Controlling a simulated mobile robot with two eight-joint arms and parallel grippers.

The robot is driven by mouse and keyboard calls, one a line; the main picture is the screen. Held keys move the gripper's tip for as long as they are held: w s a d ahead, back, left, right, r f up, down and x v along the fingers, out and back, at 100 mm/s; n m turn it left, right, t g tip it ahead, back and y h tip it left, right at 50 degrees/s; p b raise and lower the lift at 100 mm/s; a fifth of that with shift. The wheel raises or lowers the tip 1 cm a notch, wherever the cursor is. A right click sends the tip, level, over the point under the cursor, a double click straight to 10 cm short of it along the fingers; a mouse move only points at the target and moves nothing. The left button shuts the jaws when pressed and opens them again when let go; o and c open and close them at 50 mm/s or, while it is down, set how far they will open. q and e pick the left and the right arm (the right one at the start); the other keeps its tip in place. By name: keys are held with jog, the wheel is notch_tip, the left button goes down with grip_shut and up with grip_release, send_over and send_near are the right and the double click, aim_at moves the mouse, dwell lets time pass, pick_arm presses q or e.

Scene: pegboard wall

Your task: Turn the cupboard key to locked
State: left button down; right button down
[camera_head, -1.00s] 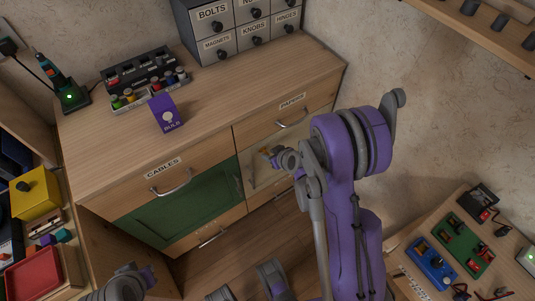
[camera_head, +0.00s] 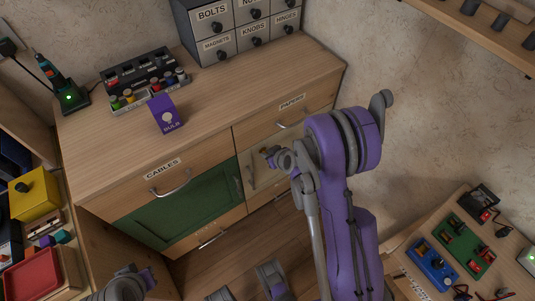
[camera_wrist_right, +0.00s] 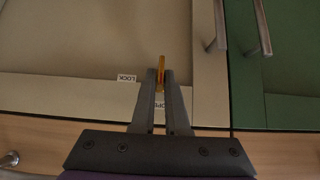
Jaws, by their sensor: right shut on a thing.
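The cupboard key (camera_wrist_right: 161,62) is a thin golden piece on the pale cupboard door (camera_wrist_right: 90,35). My right gripper (camera_wrist_right: 161,76) is shut on it, with the fingertips on either side. In the right wrist view the key stands nearly upright in the picture, above a partly hidden label reading OPE (camera_wrist_right: 160,104). A LOCK label (camera_wrist_right: 126,78) sits to its left. In the head view my right gripper (camera_head: 270,154) is at the pale door (camera_head: 257,184), right of the green door; the wrist hides most of the lock area. My left gripper's fingers do not show.
The green door (camera_head: 190,206) with a bar handle stands beside the pale door, whose own handle (camera_head: 250,177) is close to my right gripper. Drawers labelled CABLES (camera_head: 162,168) and PAPERS (camera_head: 291,102) are above. A bench with electronics (camera_head: 463,240) is at the right.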

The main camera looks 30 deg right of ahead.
jog(key=shift+d+y, duration=0.1)
jog(key=shift+y, duration=0.2)
jog(key=shift+w+d+f+m+t+y+b, duration=0.1)
jog(key=shift+d+f+m+t+y+b, duration=0.25)
jog(key=shift+m+y+b, duration=1.45)
jog(key=shift+s+d+f+m+t+y+b, duration=0.15)
jog(key=shift+m+t+y+b, duration=0.75)
jog(key=shift+y+b, duration=1.55)
jog(key=shift+w+d+f+m+t+y+b, duration=0.2)
jog(key=shift+f+m+y+b, duration=0.1)
jog(key=shift+m+y+b, duration=1.8)
jog(key=shift+n+b, duration=0.3)
jog(key=c, duration=1)
grip_release()
